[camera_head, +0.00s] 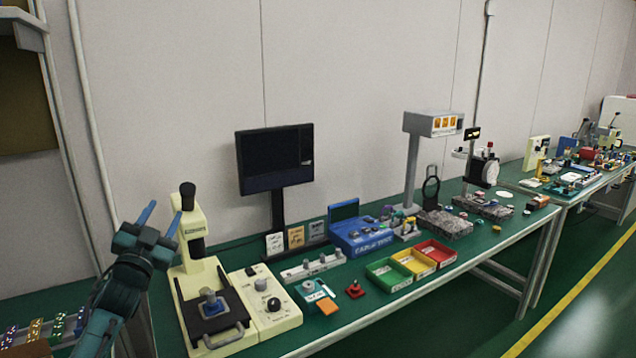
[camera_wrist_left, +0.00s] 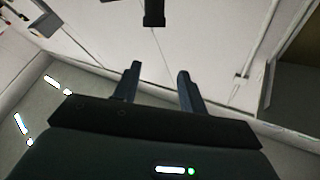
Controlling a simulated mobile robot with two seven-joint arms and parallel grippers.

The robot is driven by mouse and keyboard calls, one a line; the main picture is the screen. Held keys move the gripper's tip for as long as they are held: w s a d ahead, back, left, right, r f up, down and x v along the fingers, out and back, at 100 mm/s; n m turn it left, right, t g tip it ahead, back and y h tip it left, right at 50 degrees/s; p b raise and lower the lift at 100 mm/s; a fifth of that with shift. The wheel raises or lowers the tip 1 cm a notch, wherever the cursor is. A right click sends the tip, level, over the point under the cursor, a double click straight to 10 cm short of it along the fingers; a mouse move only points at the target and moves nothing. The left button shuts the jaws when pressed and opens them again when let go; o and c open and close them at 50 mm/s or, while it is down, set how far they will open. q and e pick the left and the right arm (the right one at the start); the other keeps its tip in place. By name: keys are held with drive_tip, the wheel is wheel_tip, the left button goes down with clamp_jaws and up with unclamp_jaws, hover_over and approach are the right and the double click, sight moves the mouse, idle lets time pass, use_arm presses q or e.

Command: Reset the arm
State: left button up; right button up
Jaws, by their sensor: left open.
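My left gripper (camera_head: 159,220) is raised at the left of the head view, with its blue-tipped fingers apart and pointing up. Nothing is between the fingers. In the left wrist view the two fingers (camera_wrist_left: 157,85) stand apart with the pale wall behind them. In the head view the gripper is in front of and left of a cream lapping machine (camera_head: 215,268) with a black knob on top. I cannot tell whether there is contact, but a gap seems to show. My right gripper is in neither view.
A green-topped bench (camera_head: 345,318) runs away to the right. It carries a monitor (camera_head: 275,160), a blue box (camera_head: 362,236), green, yellow and red trays (camera_head: 413,262), and a grey stand (camera_head: 432,124). The floor right of the bench (camera_head: 590,310) is clear.

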use_arm(q)
drive_tip(key=w+a+f+n+g+y, duration=0.1)
drive_tip(key=a+f+n+g+y, duration=0.25)
drive_tip(key=f, duration=0.35)
drive_tip(key=s+d+f+g+h, duration=0.1)
drive_tip(key=s+d+f+g, duration=0.1)
drive_tip(key=s+d+f, duration=0.45)
drive_tip(key=s+d+f+g+h, duration=0.2)
drive_tip(key=s+f, duration=0.1)
drive_tip(key=f, duration=0.6)
drive_tip(key=s+d+f+g+h, duration=0.1)
drive_tip(key=s+d+f, duration=0.3)
drive_tip(key=s, duration=0.6)
drive_tip(key=s+d+f+g, duration=0.1)
drive_tip(key=s+d+f, duration=0.3)
drive_tip(key=s, duration=0.6)
drive_tip(key=s+d+f+g+h, duration=0.1)
drive_tip(key=s+d, duration=0.4)
drive_tip(key=s, duration=0.5)
wheel_tip(320, 180, down, 3)
drive_tip(key=shift+r+n+g+h, duration=0.1)
drive_tip(key=shift+n+g+h, duration=0.25)
drive_tip(key=shift+g, duration=0.2)
drive_tip(key=shift+d, duration=0.1)
